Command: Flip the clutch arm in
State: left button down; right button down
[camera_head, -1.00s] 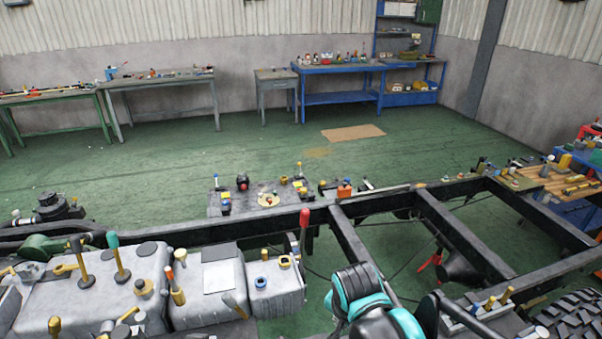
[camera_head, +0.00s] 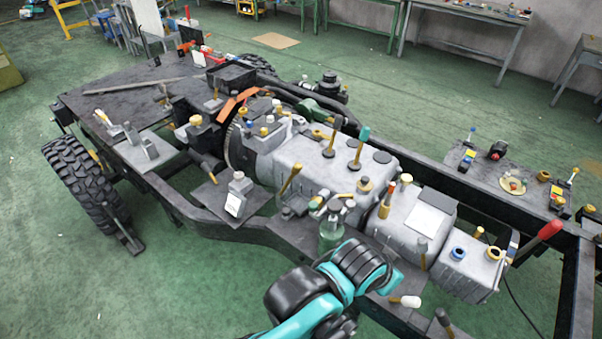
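The chassis frame (camera_head: 178,205) runs across the view with the grey engine and gearbox housing (camera_head: 300,165) on it. I cannot tell for sure which part is the clutch arm. Candidates are a lever with a teal knob (camera_head: 363,135) standing upright on the housing, and a red-handled lever (camera_head: 540,240) tilted up at the right. An orange angled piece (camera_head: 235,104) sits near the bell end of the housing. One teal and black arm of mine comes in at the bottom, in front of the frame. I make out no gripper fingers on it, and neither gripper shows.
A wheel (camera_head: 82,185) stands at the frame's left end. Bottles and tools sit on the frame, including a white-labelled bottle (camera_head: 237,195). A grey plate (camera_head: 530,170) with small parts lies behind the right side. Green floor (camera_head: 100,290) is clear at the lower left.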

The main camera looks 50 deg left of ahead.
aim_at(297, 167)
jog(key=u, duration=1.9)
jog(key=i+j+z, duration=0.1)
jog(key=i, duration=0.3)
jog(key=i+j+z, duration=0.1)
jog(key=i, duration=0.3)
